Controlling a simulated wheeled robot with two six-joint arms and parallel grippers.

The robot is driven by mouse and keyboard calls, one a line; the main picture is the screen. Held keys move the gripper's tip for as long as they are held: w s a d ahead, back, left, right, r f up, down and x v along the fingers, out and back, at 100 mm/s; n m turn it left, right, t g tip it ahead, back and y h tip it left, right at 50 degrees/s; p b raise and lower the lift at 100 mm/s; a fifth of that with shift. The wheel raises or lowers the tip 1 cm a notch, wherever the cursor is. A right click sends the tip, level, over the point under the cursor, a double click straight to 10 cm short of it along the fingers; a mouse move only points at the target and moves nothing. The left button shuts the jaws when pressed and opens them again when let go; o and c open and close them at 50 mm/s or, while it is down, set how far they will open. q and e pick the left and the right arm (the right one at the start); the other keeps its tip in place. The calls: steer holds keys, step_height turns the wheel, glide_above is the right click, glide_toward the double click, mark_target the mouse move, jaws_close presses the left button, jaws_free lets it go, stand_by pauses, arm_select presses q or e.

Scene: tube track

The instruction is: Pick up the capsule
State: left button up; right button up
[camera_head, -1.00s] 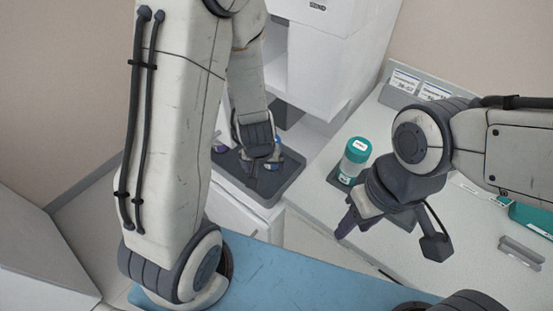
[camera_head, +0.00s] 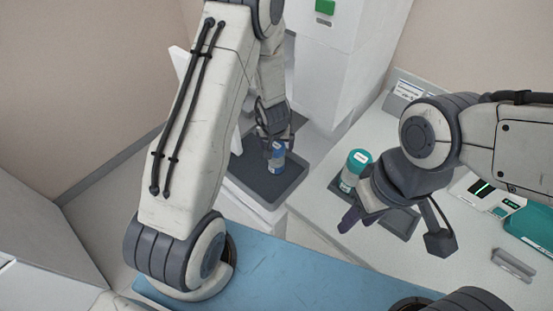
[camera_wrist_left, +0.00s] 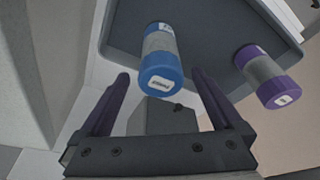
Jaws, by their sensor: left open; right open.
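A blue-capped capsule (camera_head: 277,158) with a grey band stands on a dark tray (camera_head: 262,183) in the head view. In the left wrist view the blue capsule (camera_wrist_left: 161,62) lies ahead of and between the open fingers of my left gripper (camera_wrist_left: 160,80), with no visible contact. A purple-capped capsule (camera_wrist_left: 268,77) is on the same tray, right of the right finger. My left gripper (camera_head: 270,128) is just behind the blue capsule in the head view, its fingertips partly hidden. A teal-capped capsule (camera_head: 355,168) stands by my open, empty right gripper (camera_head: 352,214).
A white machine (camera_head: 345,50) with a green button (camera_head: 325,6) rises behind the tray. The right counter (camera_head: 430,262) holds a teal device (camera_head: 530,232), a device with lit displays (camera_head: 487,192) and a small grey holder (camera_head: 514,265).

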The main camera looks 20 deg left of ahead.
arm_select(q)
steer(key=shift+w+a, duration=0.15)
steer(key=shift+w, duration=0.25)
steer(key=b+x, duration=0.2)
steer(key=x, duration=0.2)
steer(key=shift+f, duration=0.2)
steer(key=shift+w+f+b, duration=0.15)
steer(key=shift+f+b, duration=0.15)
steer(key=shift+f, duration=0.1)
steer(key=shift+r, duration=0.1)
steer(key=shift+c, duration=0.3)
steer(key=c, duration=1.4)
steer(key=shift+r, duration=0.15)
